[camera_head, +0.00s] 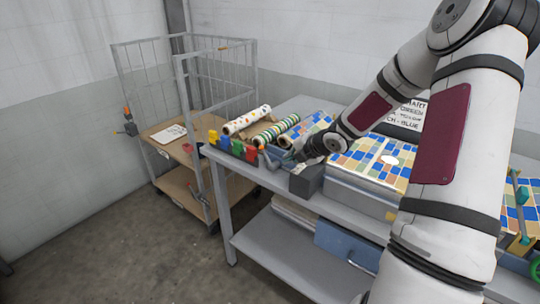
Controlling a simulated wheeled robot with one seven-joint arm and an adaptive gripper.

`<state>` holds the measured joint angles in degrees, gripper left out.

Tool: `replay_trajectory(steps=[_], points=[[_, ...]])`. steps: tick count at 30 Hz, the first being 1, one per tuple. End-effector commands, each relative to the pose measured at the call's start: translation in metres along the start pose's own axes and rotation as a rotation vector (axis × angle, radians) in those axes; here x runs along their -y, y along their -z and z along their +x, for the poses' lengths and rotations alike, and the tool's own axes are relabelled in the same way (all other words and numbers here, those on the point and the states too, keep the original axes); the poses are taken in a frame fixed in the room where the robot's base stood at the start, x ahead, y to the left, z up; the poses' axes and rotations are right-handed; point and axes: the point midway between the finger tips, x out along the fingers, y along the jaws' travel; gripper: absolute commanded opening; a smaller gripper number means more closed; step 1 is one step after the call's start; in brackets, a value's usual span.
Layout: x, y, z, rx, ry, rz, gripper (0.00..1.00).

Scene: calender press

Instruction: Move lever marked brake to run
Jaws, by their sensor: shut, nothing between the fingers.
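My gripper (290,158) is at the end of my arm, low over the left part of the grey table. It is shut and empty. Just left of its fingertips is a small grey, handle-like part (268,160) beside a row of coloured blocks; I cannot tell whether they touch. A dark grey box (307,181) sits just below the gripper at the table's front edge. No brake or run marking is legible, so I cannot tell which part is the brake lever.
The coloured blocks (237,147) line the table's left front edge. Patterned rolls (278,131) lie behind them. Tiled patterned sheets (373,160) cover the table's middle. A wire-sided cart (167,183) stands at left. A blue bin (345,243) is on the lower shelf (275,245). The floor in front is clear.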

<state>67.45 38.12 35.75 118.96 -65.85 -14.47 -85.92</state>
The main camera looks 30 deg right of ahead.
Motion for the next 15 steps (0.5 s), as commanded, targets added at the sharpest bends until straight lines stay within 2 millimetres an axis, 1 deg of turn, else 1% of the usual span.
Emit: replay_trajectory(steps=[1,3,6,8,11,15], points=[[0.001,-0.005,-0.011,0.003,-0.041,0.041,0.0],[-0.001,-0.008,-0.02,0.003,-0.09,0.082,0.0],[-0.004,-0.011,-0.028,0.002,-0.136,0.118,0.0],[-0.005,-0.011,-0.03,0.001,-0.149,0.128,0.0],[-0.006,-0.011,-0.026,0.0,-0.157,0.133,0.0],[-0.009,-0.011,-0.006,-0.002,-0.157,0.132,0.0]])
